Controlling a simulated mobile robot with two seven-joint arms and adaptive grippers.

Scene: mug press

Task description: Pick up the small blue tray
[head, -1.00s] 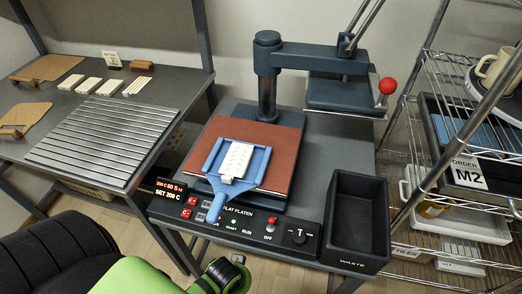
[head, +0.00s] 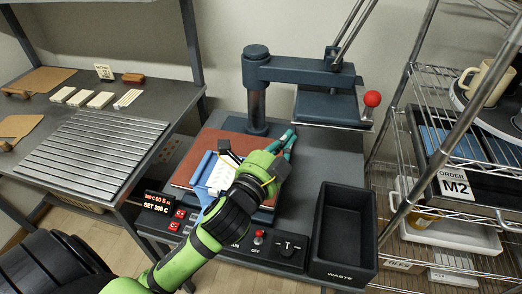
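The small blue tray (head: 203,166) lies on the reddish-brown platen of the press, with a white ribbed piece (head: 220,179) on it. My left arm crosses in front and hides the tray's handle and much of its right side. My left gripper (head: 288,141) is above the right part of the platen, past the tray. Its teal fingers point up and right, away from the tray. The gap between them is too small to judge. I see nothing held. My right gripper is not in view.
The press's raised upper plate (head: 328,107) hangs at the back right, with a red knob (head: 372,98). A black waste bin (head: 344,235) stands right of the control panel. A wire shelf is at the right. A ribbed metal plate (head: 95,150) lies on the left table.

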